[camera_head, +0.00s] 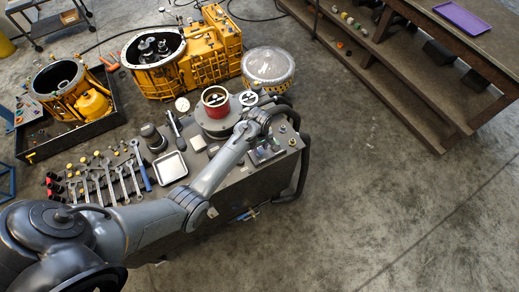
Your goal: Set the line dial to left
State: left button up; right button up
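My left arm reaches from the lower left across the cart. Its gripper (281,105) is near the cart's far right corner, right of a red-rimmed round part (215,100). The gripper is small and dark here, and its fingers cannot be made out. A small dark panel-like unit (266,153) lies on the cart top below the wrist. A round white-faced piece (182,104) and a black-and-white round piece (248,98) are near the back edge. I cannot tell which item is the line dial or how it is set. My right gripper is not in view.
The grey cart top (225,172) holds wrenches (120,180), a metal tray (171,168) and a dark cylinder (153,137). Yellow housings (205,50) and a clear-topped drum (268,66) stand behind. A workbench (430,70) is at upper right. The floor at right is clear.

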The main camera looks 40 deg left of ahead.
aim_at(259, 151)
pick_arm(q)
jog(key=shift+f, duration=1.15)
grip_shut()
